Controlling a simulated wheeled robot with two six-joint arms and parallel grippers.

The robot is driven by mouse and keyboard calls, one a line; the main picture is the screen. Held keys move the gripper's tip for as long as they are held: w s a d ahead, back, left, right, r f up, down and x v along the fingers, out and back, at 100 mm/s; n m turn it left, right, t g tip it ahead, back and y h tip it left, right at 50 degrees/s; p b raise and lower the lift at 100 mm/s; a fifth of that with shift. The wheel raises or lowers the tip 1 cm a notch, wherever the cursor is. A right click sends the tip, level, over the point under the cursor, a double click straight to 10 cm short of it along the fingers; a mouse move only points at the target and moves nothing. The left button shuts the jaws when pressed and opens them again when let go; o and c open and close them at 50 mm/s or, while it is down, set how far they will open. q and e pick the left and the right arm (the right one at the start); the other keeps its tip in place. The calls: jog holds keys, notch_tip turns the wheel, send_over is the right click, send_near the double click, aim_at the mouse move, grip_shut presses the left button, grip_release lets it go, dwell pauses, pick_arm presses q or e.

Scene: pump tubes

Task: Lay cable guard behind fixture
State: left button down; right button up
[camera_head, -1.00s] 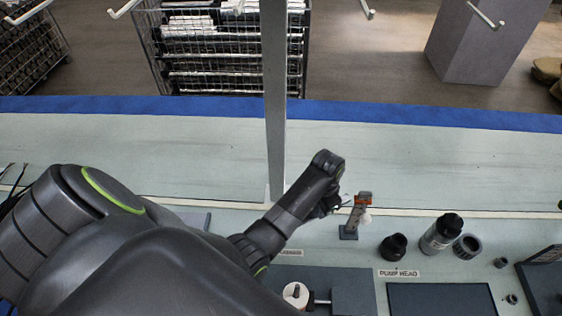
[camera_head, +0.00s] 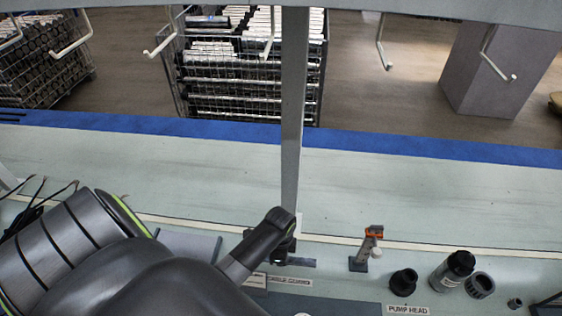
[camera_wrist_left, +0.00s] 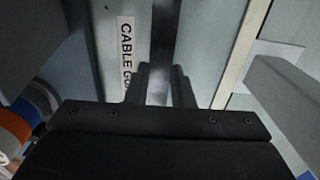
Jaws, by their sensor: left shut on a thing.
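The cable guard is a narrow dark grey strip (camera_head: 303,262) showing to the right of my left gripper (camera_head: 285,256) in the head view. In the left wrist view, the fingers (camera_wrist_left: 162,78) are shut on the strip (camera_wrist_left: 163,35), which runs between them and away upward. The strip is close above the bench, beside the CABLE GUARD label (camera_head: 289,281); whether it touches the surface cannot be told. Which part is the fixture is unclear; the fixture area at the bottom is mostly out of the picture or behind my arm. My right gripper is not in view.
A grey upright post (camera_head: 292,150) stands just behind my left gripper. A small orange-topped stand (camera_head: 368,250) is to its right, with a black cap (camera_head: 403,282), a bottle (camera_head: 452,270) and a ring (camera_head: 480,285) beyond. The back of the bench (camera_head: 420,195) is clear.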

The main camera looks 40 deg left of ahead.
pick_arm(q)
notch_tip(320, 180, down, 4)
jog(key=shift+r, duration=0.1)
dwell(0.4)
jog(key=c, duration=1.3)
grip_release()
jog(key=shift+f, duration=0.2)
jog(key=shift+o, duration=0.2)
notch_tip(320, 180, up, 12)
jog(key=shift+r+p, duration=0.15)
jog(key=shift+p, duration=0.3)
